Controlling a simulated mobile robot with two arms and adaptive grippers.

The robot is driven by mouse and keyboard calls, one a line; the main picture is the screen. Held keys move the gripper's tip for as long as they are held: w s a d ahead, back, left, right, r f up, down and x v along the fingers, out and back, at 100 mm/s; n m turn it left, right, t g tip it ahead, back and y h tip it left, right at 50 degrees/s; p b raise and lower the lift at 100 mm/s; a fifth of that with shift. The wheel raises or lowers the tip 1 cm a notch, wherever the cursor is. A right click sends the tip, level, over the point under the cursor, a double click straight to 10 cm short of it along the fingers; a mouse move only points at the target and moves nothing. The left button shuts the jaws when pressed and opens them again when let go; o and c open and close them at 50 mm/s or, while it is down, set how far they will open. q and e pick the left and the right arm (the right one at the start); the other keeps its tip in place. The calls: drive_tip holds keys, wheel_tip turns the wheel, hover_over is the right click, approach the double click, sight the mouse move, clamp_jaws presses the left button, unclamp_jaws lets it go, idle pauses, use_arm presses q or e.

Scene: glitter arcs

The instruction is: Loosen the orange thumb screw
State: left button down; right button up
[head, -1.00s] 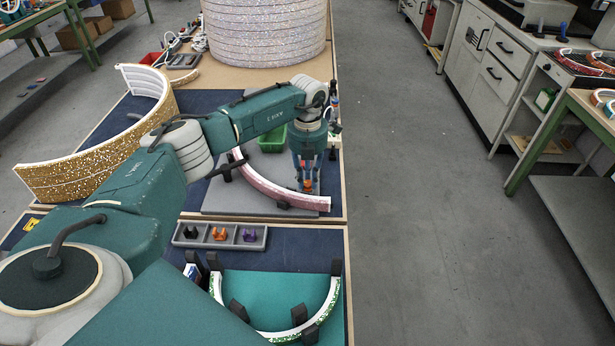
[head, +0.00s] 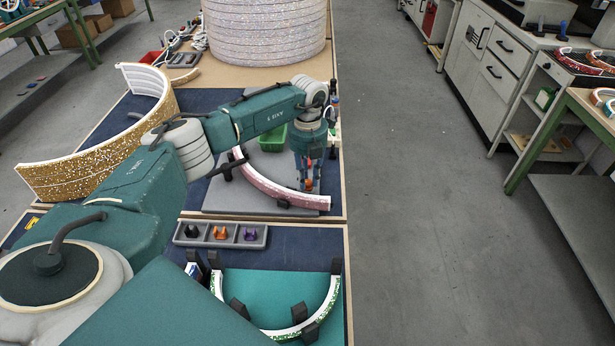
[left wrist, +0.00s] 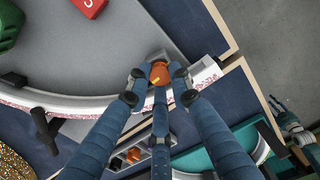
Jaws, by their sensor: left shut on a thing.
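The orange thumb screw (left wrist: 160,73) is between the fingertips of my left gripper (left wrist: 158,84) in the left wrist view. In the head view a bit of its orange (head: 309,184) shows between the fingers. My left gripper (head: 310,180) points down and is shut on the screw. The screw sits at the right end of a pink glitter arc (head: 270,190), which lies on a grey plate (head: 225,203). The same arc (left wrist: 90,106) runs left from the fingers in the left wrist view. The fingers hide the screw's lower part.
A grey tray (head: 193,242) holds black, orange and purple parts. A green glitter arc (head: 325,305) lies on a teal plate (head: 265,290) in front. A green bin (head: 272,138) stands behind my wrist. A gold glitter arc (head: 95,165) stands upright at left. Floor at right is clear.

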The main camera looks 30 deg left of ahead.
sight(308, 182)
use_arm(q)
drive_tip(key=shift+s+d+f, duration=0.1)
drive_tip(key=shift+s+f, duration=0.1)
drive_tip(key=shift+f, duration=0.1)
drive_tip(key=c, duration=1.6)
unclamp_jaws()
drive_tip(key=shift+o, duration=0.3)
drive_tip(key=shift+w, duration=0.15)
drive_tip(key=shift+r, duration=0.15)
wheel_tip(308, 182, up, 12)
